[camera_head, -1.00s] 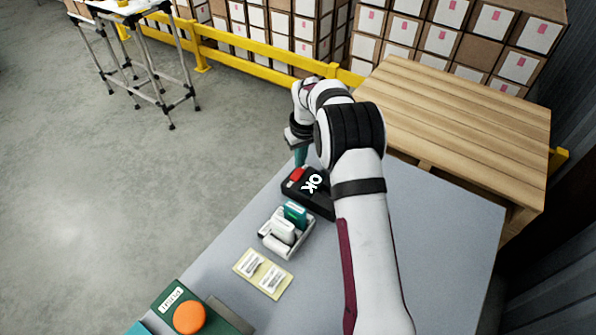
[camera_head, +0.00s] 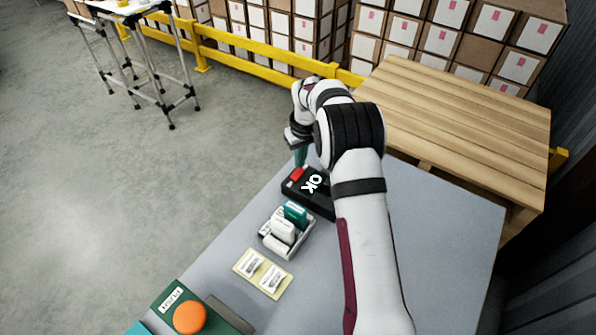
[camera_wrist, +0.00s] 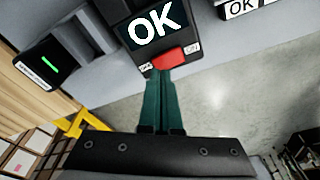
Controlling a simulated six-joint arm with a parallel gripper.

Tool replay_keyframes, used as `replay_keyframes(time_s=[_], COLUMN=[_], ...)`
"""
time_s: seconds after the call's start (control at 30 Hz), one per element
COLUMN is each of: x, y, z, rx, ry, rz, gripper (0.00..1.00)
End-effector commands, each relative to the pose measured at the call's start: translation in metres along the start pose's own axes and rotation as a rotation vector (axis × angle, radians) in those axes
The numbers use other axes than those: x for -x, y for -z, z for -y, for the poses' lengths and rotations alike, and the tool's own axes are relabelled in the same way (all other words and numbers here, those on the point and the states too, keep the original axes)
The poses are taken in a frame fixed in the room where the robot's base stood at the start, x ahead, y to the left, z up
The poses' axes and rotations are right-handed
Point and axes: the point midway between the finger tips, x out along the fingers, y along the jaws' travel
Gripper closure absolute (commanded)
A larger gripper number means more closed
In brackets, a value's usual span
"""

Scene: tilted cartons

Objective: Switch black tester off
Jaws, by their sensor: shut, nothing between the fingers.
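The black tester (camera_head: 316,204) lies on the grey table under the far end of my arm, its screen reading OK. It also shows at the top of the wrist view (camera_wrist: 124,33), with a red rocker switch (camera_wrist: 177,60) on its near edge between two small white labels. The switch shows red in the head view (camera_head: 297,174) too. My gripper (camera_wrist: 162,76) is shut and empty, its teal fingertips at the lower edge of the red switch. In the head view the fingers (camera_head: 300,157) point down at the switch. I cannot tell whether they touch it or which way it is pressed.
A white holder (camera_head: 296,245) with upright cards stands beside the tester. A yellow plate (camera_head: 245,270) and a green box with an orange button (camera_head: 189,317) lie nearer. A black device with a green light (camera_wrist: 48,66) is left in the wrist view.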

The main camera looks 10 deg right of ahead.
Motion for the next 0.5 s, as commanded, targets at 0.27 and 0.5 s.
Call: replay_keyframes(time_s=[0.27,0.5], x=[-0.0024,-0.006], y=[-0.0003,-0.0008], z=[0.0001,0.0], rx=[0.0,0.0], ry=[0.0,0.0], rz=[0.0,0.0], gripper=[1.0,1.0])
